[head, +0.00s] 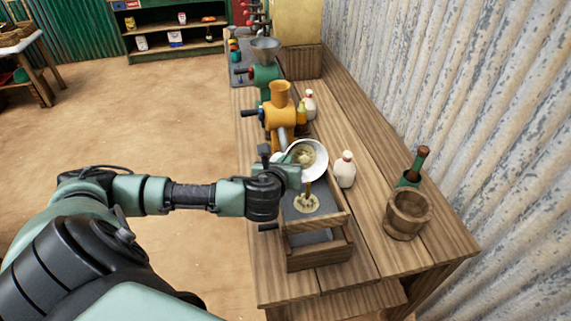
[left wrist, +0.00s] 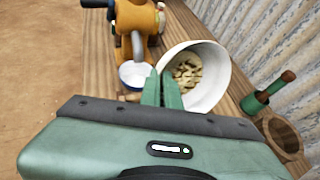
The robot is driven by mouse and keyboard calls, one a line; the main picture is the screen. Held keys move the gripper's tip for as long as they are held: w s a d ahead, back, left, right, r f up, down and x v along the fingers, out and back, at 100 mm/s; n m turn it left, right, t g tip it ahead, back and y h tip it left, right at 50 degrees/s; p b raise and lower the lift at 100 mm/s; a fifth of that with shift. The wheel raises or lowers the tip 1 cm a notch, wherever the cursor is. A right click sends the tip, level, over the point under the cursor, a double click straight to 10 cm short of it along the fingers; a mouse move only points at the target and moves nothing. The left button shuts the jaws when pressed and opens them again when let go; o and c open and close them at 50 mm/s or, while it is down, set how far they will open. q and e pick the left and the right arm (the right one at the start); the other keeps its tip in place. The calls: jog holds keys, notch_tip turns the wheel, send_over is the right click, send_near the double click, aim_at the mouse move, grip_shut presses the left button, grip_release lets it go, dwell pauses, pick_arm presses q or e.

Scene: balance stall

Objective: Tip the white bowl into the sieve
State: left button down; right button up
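My left gripper (head: 294,168) is shut on the rim of the white bowl (head: 320,150) and holds it tilted above the wooden sieve (head: 340,219). In the left wrist view the green fingers (left wrist: 161,88) pinch the near rim of the bowl (left wrist: 215,92). Pale beige pieces (left wrist: 187,73) are still inside the bowl. A small heap of the same pieces (head: 306,204) lies on the sieve's dark grey bed, and a thin trail seems to link bowl and heap. My right gripper is not in view.
An orange grinder (head: 280,115) stands just behind the bowl, with a green grinder (head: 264,82) farther back. A white bottle (head: 345,170) stands right of the bowl. A wooden mortar (head: 408,213) and a green bottle (head: 415,166) are near the wall. The bench front right is clear.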

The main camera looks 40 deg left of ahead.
pick_arm(q)
jog(key=shift+s+d+f+t+y+b, duration=0.15)
jog(key=shift+t+y+b, duration=0.15)
jog(key=shift+b, duration=0.7)
jog(key=s+d+f+m+t+y+b, duration=0.2)
jog(key=t+b, duration=0.6)
jog(key=b, duration=0.6)
jog(key=s+d+m+y, duration=0.1)
jog(key=s+d+m, duration=0.1)
jog(key=shift+d+y+b, duration=0.35)
jog(key=shift+y, duration=0.05)
dwell(0.5)
jog(key=shift+r, duration=0.1)
jog(key=shift+d, duration=0.1)
dwell(1.3)
